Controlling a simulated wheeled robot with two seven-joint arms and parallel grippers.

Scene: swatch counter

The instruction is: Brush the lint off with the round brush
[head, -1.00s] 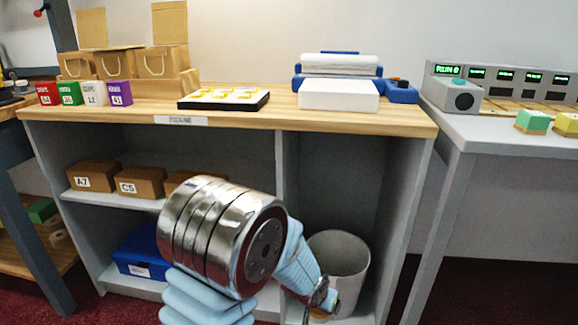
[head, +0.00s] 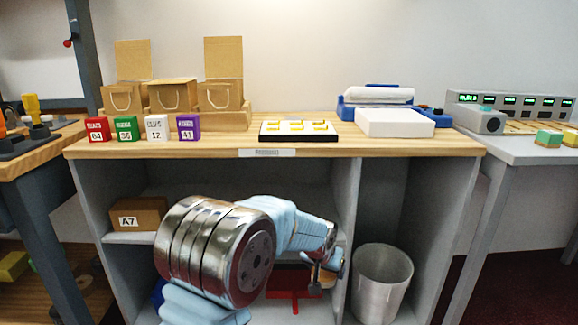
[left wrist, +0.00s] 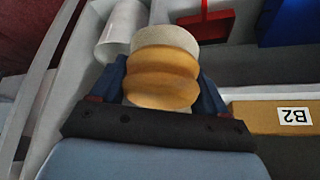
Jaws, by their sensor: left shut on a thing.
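My left gripper (head: 326,272) hangs in front of the shelf unit, left of the bin. In the left wrist view its dark blue fingers (left wrist: 160,92) are shut on the round brush (left wrist: 162,78), which has a ridged tan wooden body and a pale, rough round end pointing away from the gripper. In the head view the brush is mostly hidden by the gripper and arm. I cannot make out any lint in these views. My right gripper is not in view.
On the wooden counter (head: 230,150) stand numbered blocks, paper bags, a white board with yellow pieces (head: 298,130) and a white block (head: 395,122). Below are a grey bin (head: 382,285), a red object (head: 293,283) and a box marked A7 (head: 138,213). The left wrist view shows a box marked B2 (left wrist: 270,115).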

